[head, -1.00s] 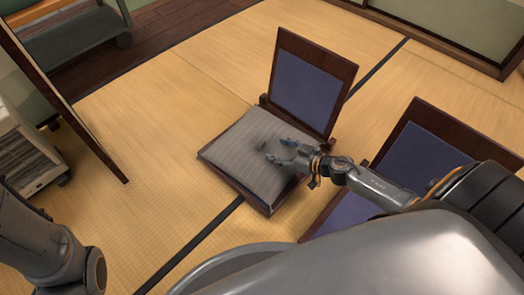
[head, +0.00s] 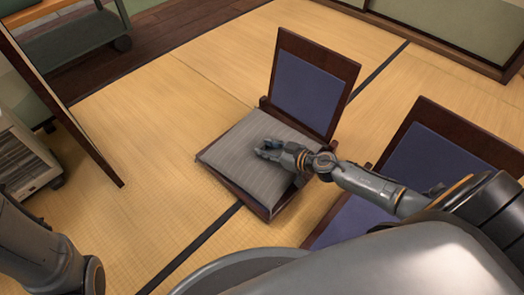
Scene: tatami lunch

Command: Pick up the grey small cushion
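The grey small cushion (head: 236,152) is square with thin stripes. It is at the seat of a low dark-wood legless chair (head: 311,88) with a blue back panel. More of the wooden seat frame shows under its front-left edge, so it looks slightly raised. My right gripper (head: 265,149) reaches in from the right over the cushion's middle. Its fingers are drawn close together at the cushion's top and look shut on it; the exact contact is too small to see. My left arm shows at the lower left, but its gripper is out of view.
A second low chair with a blue back (head: 436,160) stands close by at the right, partly behind my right arm. Open tatami (head: 150,130) lies left of the cushion. A dark panel edge (head: 75,130) and a white unit (head: 22,155) stand at the left, a grey cart (head: 75,40) behind.

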